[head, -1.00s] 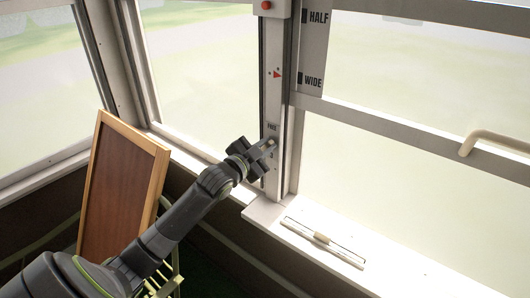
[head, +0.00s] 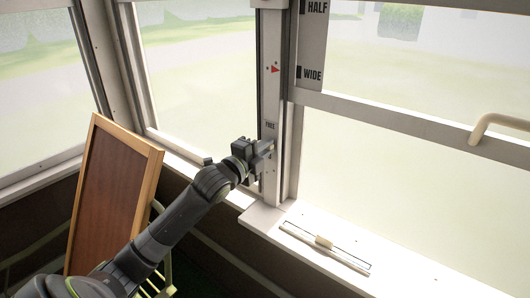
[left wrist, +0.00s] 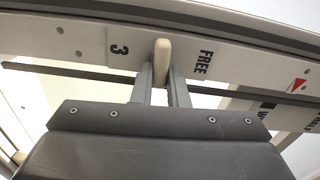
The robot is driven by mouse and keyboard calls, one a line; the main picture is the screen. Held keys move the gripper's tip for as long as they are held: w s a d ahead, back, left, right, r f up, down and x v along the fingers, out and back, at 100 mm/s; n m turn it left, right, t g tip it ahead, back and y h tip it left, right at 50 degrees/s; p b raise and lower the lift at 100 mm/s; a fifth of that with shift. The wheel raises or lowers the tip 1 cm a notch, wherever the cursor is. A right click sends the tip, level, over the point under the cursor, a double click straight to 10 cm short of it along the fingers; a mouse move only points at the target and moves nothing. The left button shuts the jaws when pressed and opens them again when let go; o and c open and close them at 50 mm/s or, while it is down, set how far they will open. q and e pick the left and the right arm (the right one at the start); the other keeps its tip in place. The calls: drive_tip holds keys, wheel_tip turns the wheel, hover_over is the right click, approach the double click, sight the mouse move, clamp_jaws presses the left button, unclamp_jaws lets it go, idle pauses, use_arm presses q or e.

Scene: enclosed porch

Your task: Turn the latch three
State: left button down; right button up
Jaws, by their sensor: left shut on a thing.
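Latch three is a small cream lever (left wrist: 162,60) on the white window post (left wrist: 225,62). In the left wrist view it lies between a "3" label (left wrist: 120,48) and the word "FREE" (left wrist: 203,61). My left gripper (left wrist: 160,88) is shut on the lever, one finger on each side. In the head view my left gripper (head: 262,148) is at the post, just below the "FREE" label (head: 270,126), and hides most of the lever. My right gripper is not in view.
A red arrow (head: 275,70) is on the post, near a strip marked "HALF" and "WIDE" (head: 311,50). A cream handle (head: 497,124) is on the sash rail at right. A slotted slider (head: 324,243) is on the sill. A framed brown board (head: 112,200) leans at left.

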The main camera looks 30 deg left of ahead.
use_arm(q)
drive_tip(key=shift+f+m, duration=0.1)
drive_tip(key=shift+m, duration=0.3)
drive_tip(key=c, duration=1.4)
unclamp_jaws()
drive_tip(key=shift+c, duration=0.2)
drive_tip(key=shift+s, duration=0.15)
drive_tip(key=shift+s, duration=0.3)
drive_tip(key=s+a+p, duration=0.1)
drive_tip(key=s, duration=1.5)
drive_tip(key=shift+s+a, duration=0.2)
drive_tip(key=shift+s, duration=0.05)
